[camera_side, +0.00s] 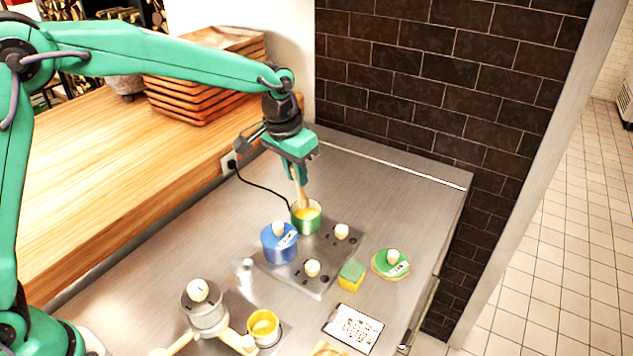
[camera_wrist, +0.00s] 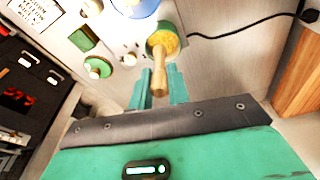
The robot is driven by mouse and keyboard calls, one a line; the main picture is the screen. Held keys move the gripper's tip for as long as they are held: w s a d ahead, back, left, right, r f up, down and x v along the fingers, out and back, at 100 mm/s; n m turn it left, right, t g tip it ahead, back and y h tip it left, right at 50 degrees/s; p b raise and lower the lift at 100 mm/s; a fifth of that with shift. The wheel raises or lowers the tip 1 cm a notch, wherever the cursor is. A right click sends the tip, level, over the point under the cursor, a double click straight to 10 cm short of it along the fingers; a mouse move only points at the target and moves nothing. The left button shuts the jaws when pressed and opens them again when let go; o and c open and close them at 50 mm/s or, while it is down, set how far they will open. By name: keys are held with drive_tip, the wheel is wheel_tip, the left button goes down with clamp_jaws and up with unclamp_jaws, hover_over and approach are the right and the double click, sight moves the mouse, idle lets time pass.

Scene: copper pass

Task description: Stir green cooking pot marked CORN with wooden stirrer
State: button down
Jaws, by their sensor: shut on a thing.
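The green cooking pot (camera_side: 306,221) stands open on the back of the grey stove plate, with yellow contents inside. Its marking cannot be read. It also shows in the wrist view (camera_wrist: 175,42). My gripper (camera_side: 301,178) is above the pot, pointing down, and is shut on the wooden stirrer (camera_side: 298,191). In the wrist view the stirrer (camera_wrist: 158,72) runs from between my fingers (camera_wrist: 160,90) to the pot. Its lower end is over or in the yellow contents; how deep it sits is hidden.
A blue lidded pot (camera_side: 277,246) stands close at the pot's left. A green lid (camera_side: 391,263), a green-yellow sponge (camera_side: 351,275), a yellow cup (camera_side: 264,326), a grey lidded pot (camera_side: 205,310) and a white card (camera_side: 353,328) lie nearer. A black cable (camera_side: 262,187) runs behind.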

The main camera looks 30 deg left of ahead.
drive_tip(key=shift+r, duration=0.1)
drive_tip(key=shift+r, duration=1.45)
